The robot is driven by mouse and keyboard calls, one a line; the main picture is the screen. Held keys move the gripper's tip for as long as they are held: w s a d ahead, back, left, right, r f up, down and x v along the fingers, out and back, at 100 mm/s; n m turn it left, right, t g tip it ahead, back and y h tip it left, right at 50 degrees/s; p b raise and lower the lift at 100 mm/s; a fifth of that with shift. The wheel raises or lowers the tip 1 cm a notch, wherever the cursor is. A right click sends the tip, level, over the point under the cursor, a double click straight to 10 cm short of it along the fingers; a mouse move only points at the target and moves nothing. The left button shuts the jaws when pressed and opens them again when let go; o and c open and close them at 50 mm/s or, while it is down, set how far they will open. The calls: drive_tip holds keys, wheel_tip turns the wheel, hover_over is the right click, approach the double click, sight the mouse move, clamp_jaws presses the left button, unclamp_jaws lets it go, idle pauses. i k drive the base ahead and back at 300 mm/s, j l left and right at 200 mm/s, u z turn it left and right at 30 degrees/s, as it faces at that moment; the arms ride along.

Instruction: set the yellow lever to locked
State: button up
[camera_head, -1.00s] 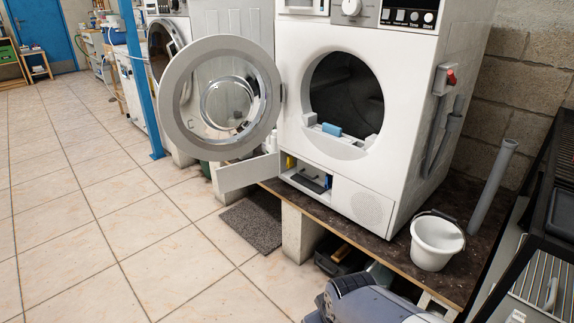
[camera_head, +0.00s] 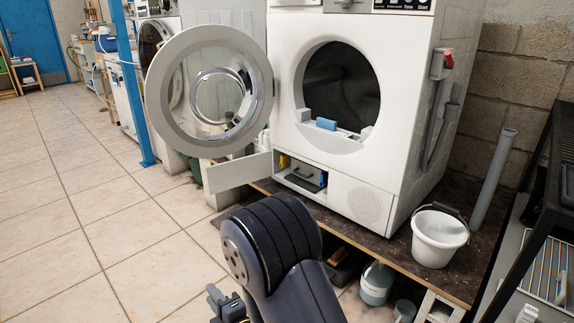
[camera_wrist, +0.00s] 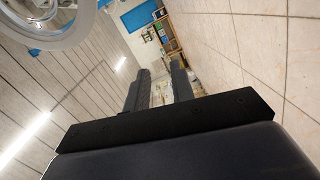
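A small yellow part (camera_head: 284,161), which looks like the yellow lever, shows at the left inside the open lower compartment of the white dryer (camera_head: 398,115). It is too small to tell its setting. A blue part (camera_head: 323,179) sits at the compartment's right side, with a dark handle-like piece (camera_head: 301,183) between them. The compartment's flap (camera_head: 238,172) hangs open to the left. My gripper (camera_wrist: 160,70) is open and empty in the wrist view, its two dark fingers apart. It points across the room, away from the compartment. My arm stands in front of the plinth in the head view.
The round dryer door (camera_head: 163,105) stands wide open above the flap. The dryer rests on a dark-topped plinth (camera_head: 395,236). A white bucket (camera_head: 438,240) and grey pipe (camera_head: 492,178) stand at the right. Tiled floor (camera_head: 90,230) at the left is clear.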

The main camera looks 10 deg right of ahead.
sight(283, 163)
drive_tip(key=i+j+z, duration=0.1)
drive_tip(key=z, duration=0.4)
drive_tip(key=i+j+z, duration=0.1)
drive_tip(key=z, duration=0.35)
drive_tip(key=j+z, duration=0.25)
drive_tip(key=z, duration=0.25)
drive_tip(key=i+j+z, duration=0.1)
drive_tip(key=j+z, duration=0.25)
drive_tip(key=j, duration=0.9)
drive_tip(key=j+z, duration=0.35)
drive_tip(key=j, duration=1.35)
drive_tip(key=k, duration=0.05)
